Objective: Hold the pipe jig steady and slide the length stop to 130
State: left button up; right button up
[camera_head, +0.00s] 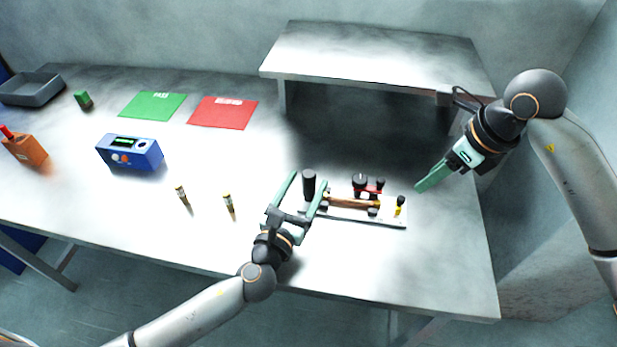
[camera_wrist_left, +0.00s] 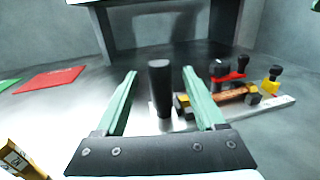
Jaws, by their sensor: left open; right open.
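A black upright handle (camera_head: 309,184) stands at the jig's left end, and a red part with black knobs (camera_head: 368,187) is behind the pipe. A yellow piece with a black knob (camera_head: 399,206) is at the right end, probably the length stop. My left gripper (camera_head: 304,190) is open with the handle (camera_wrist_left: 160,85) between its fingers, seemingly not touching. My right gripper (camera_head: 424,186) is right of the jig, empty. Scale numbers are too small to read.
A raised shelf (camera_head: 375,55) stands behind the jig. Green (camera_head: 153,105) and red (camera_head: 222,112) mats, a blue meter box (camera_head: 130,152), a grey tray (camera_head: 30,91), an orange block (camera_head: 25,149) and two small brass cylinders (camera_head: 228,203) are to the left. The table's front right is clear.

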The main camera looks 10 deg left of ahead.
pick_arm(q)
jog(key=shift+w+d, duration=0.15)
jog(key=shift+w, duration=1.05)
jog(key=shift+c, duration=0.3)
grip_shut()
grip_release()
dwell(0.5)
grip_shut()
dwell(0.4)
dwell(1.0)
